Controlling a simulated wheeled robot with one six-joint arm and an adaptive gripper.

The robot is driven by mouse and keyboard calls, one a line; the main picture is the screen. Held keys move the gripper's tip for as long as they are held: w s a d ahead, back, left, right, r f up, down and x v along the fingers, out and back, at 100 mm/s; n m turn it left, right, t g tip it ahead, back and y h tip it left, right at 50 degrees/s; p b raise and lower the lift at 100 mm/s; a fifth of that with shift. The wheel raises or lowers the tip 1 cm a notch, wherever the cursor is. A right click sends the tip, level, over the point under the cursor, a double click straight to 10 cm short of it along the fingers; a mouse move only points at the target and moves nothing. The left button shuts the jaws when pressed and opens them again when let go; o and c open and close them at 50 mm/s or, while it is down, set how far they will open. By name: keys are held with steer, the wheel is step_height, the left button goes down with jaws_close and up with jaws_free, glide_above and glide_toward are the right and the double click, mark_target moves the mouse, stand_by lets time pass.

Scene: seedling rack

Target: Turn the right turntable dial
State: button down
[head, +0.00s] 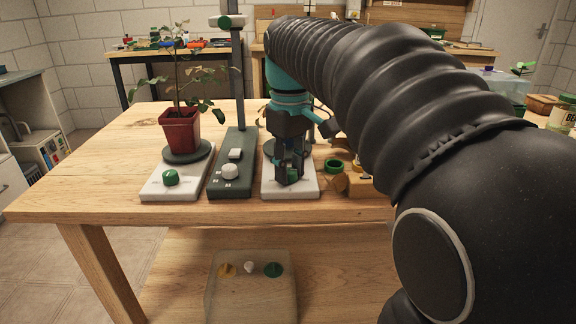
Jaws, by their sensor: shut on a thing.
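The right turntable (309,188) is a white base on the wooden bench, mostly hidden behind my gripper and arm. My gripper (290,181) points down over its front part. It is shut on the right turntable dial (292,175), a green knob that shows only in part between the fingers. A dark round plate (269,151) and a little of a plant show behind my gripper. How far the dial is turned cannot be told.
The left turntable (152,189) has a green dial and carries a red pot (180,131) with a leafy plant. Between the turntables stands a dark grey stand (238,145) with a white knob and tall post. A green ring (334,167) lies just right.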

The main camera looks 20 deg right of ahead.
mark_target(289, 170)
steer(key=shift+n, duration=0.4)
steer(key=c, duration=0.8)
jaws_free()
step_height(289, 170, up, 12)
stand_by(0.5)
steer(key=s+a+f+m+t, duration=0.1)
steer(key=s+f+t, duration=0.1)
steer(key=s+f, duration=0.3)
steer(key=s+a+f+m+t, duration=0.1)
steer(key=s+f, duration=0.4)
steer(key=f, duration=0.6)
steer(key=s+a+f+m+t, duration=0.1)
steer(key=s+f+m+t, duration=0.1)
steer(key=s+f, duration=0.4)
step_height(289, 170, down, 3)
steer(key=shift+r+m+t, duration=0.1)
steer(key=shift+m+t, duration=0.2)
steer(key=shift+m, duration=0.4)
